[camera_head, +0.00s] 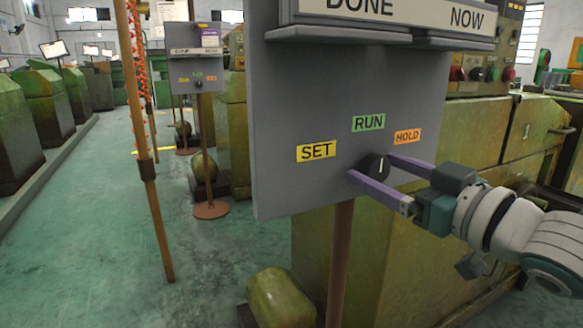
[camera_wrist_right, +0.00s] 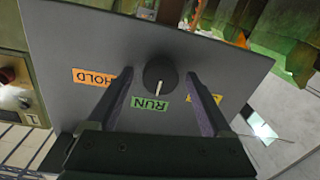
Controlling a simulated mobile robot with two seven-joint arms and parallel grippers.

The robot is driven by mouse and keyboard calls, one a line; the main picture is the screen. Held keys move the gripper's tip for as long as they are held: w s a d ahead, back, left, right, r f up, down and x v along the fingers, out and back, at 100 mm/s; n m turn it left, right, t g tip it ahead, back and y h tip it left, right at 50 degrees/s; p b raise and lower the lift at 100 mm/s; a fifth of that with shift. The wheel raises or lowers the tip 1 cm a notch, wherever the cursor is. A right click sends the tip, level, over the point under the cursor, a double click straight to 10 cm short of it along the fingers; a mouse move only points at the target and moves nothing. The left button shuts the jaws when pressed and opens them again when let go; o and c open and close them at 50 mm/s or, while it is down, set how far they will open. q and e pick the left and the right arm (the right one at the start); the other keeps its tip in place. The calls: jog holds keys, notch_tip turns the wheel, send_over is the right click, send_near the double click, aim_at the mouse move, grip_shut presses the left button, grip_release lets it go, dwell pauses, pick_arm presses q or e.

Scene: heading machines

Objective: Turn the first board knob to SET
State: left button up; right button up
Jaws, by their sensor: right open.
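The first board (camera_head: 290,105) is a grey panel on a brown post. Its black knob (camera_head: 374,164) has a white pointer mark, which points up toward the green RUN label (camera_head: 368,122). The yellow SET label (camera_head: 317,151) is left of the knob and the orange HOLD label (camera_head: 407,136) is to the right. My right gripper (camera_head: 369,164) is open, with its purple fingers on either side of the knob. In the right wrist view the knob (camera_wrist_right: 160,71) sits between the fingertips, with gaps visible. A finger partly hides SET there. My left gripper is not in view.
A ledge (camera_head: 380,38) with DONE and NOW signs juts out above the knob. A second, smaller board (camera_head: 196,65) stands farther back at left. A brown pole (camera_head: 150,190) stands in front left. Green machines (camera_head: 470,130) stand behind the board; the floor at left is open.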

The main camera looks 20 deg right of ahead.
grip_shut()
dwell(0.6)
jog(key=shift+r+n, duration=0.1)
jog(key=shift+n, duration=0.2)
jog(key=shift+n+p, duration=0.7)
jog(key=shift+n, duration=0.2)
jog(key=n+p, duration=0.1)
jog(key=n, duration=0.1)
jog(key=shift+n, duration=0.3)
jog(key=n+p, duration=0.1)
jog(key=n, duration=0.2)
jog(key=shift+a+n+h, duration=0.1)
jog(key=shift+n+h, duration=0.3)
jog(key=shift+n, duration=1.3)
